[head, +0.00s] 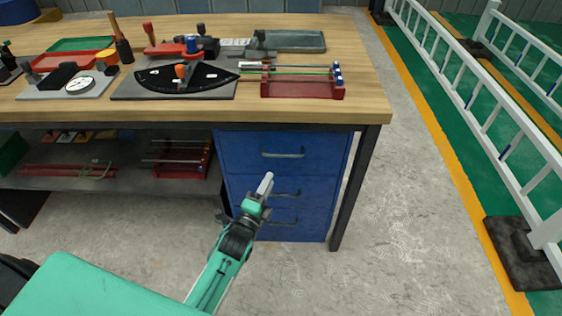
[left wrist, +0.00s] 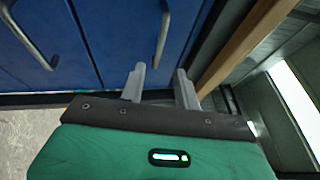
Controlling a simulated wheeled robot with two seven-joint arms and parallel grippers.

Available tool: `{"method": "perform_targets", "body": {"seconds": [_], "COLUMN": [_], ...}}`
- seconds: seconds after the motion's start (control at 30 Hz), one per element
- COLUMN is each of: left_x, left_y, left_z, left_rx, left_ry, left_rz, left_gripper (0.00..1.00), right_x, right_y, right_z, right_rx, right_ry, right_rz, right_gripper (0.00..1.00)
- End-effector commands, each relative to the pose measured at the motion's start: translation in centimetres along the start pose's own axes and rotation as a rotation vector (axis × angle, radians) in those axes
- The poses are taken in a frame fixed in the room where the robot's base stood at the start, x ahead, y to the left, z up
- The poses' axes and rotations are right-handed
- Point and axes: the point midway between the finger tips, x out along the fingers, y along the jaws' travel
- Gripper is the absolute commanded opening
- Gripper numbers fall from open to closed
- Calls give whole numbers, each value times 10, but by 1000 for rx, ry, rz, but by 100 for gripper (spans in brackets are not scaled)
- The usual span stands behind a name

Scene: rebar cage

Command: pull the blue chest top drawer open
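The blue chest (head: 335,205) stands under the right end of the workbench, with its drawers stacked one above another. The top drawer (head: 325,145) is shut and has a metal bar handle (head: 283,155). My left gripper (head: 266,184) is in front of the chest, lower in the picture than this handle and beside the second drawer's handle. In the left wrist view my left gripper (left wrist: 161,76) has its two fingers apart with nothing between them. The top handle (left wrist: 163,35) lies ahead of the fingertips, not touching them. My right gripper is not in view.
The wooden workbench (head: 360,95) holds a red rack (head: 303,89), a black fan-shaped plate (head: 190,82) and other tools. Its dark leg (head: 352,190) stands right of the chest. A lower shelf (head: 120,180) lies left. The floor in front is clear; white railings stand at right.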

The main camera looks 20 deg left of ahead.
Motion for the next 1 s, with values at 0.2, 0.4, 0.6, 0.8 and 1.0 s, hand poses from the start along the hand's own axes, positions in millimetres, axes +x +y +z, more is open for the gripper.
{"method": "perform_targets", "body": {"seconds": [0.2,0.4,0.6,0.8,1.0], "left_x": [42,73,89,92,92], "left_y": [0,1,1,1,1], "left_z": [0,0,0,0,0], "left_rx": [-1,-1,0,-1,-1], "left_ry": [0,0,0,0,0], "left_rz": [-2,0,1,2,2], "left_gripper": [32,32,32,32,23], "right_x": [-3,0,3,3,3], "right_y": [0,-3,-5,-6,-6], "right_z": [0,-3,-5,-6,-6], "right_rx": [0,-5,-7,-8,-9], "right_ry": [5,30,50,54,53], "right_rz": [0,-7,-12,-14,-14], "right_gripper": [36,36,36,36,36]}}
